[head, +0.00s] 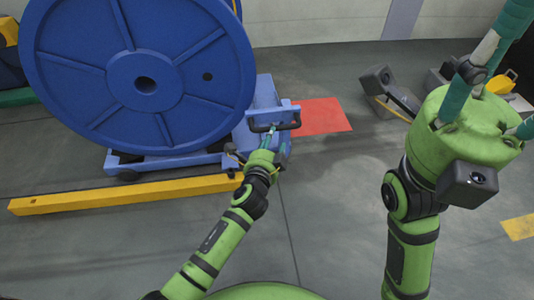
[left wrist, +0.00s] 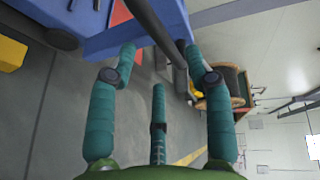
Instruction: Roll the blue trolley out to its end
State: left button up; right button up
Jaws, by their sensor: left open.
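The blue trolley (head: 265,95) stands on the floor at left of centre in the head view and carries a large blue reel (head: 95,65). A black handle bar (head: 285,126) is on its right end. My left gripper (head: 269,138) is at this handle. In the left wrist view the dark bar (left wrist: 150,22) runs between the open teal fingers of my left gripper (left wrist: 160,60); I cannot tell whether they touch it. The blue trolley body (left wrist: 98,40) is just beyond. My right gripper (head: 488,85) is raised at the upper right, its fingertips partly out of frame.
A yellow floor beam (head: 120,194) lies along the trolley's near side. A red floor patch (head: 318,116) is right of the trolley. Grey boxes with a yellow item (head: 500,82) stand at the far right. The middle floor is clear.

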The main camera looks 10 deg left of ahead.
pick_arm(q)
jog(key=v, duration=0.5)
jog(key=shift+s+a, duration=0.1)
jog(key=shift+s, duration=0.15)
